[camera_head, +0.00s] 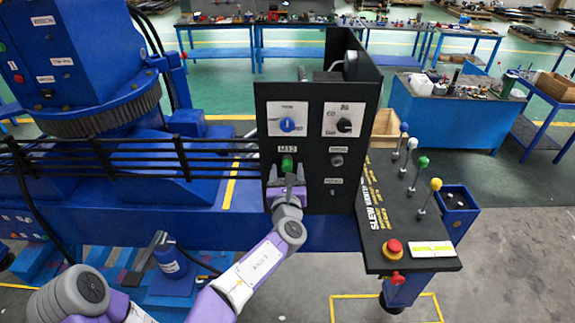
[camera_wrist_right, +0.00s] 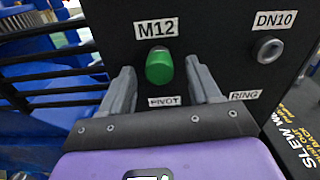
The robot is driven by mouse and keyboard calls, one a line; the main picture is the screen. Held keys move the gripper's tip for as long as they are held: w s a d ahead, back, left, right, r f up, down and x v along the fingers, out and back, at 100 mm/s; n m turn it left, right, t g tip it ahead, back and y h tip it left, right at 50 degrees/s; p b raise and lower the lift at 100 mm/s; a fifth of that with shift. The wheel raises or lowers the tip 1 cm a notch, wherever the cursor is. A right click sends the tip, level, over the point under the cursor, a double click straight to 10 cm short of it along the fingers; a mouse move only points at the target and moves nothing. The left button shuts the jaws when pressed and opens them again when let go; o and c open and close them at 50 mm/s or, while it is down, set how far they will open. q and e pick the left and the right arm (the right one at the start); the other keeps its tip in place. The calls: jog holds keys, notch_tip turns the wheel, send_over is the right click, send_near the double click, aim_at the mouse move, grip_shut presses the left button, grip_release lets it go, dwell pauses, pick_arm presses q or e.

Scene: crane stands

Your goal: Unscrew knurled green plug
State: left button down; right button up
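The green plug (camera_head: 287,163) sits in the front face of a black upright panel (camera_head: 311,200), under an M12 label. In the right wrist view the green plug (camera_wrist_right: 159,68) is upright in the picture, with its lower end rounded. My right gripper (camera_head: 287,180) is at the panel, just below the plug in the head view. In the right wrist view its two grey fingers (camera_wrist_right: 160,74) stand apart, one on each side of the plug, with visible gaps. The fingers do not touch the plug there. My left gripper is not in view.
A DN10 fitting (camera_wrist_right: 270,49) is right of the plug. Two dials, one blue (camera_head: 287,124) and one black (camera_head: 344,126), are above. A lever console (camera_head: 380,215) with a red button (camera_head: 392,248) stands at right. Black rails (camera_head: 215,155) run left of the panel.

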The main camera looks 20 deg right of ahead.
jog(key=shift+c, duration=0.7)
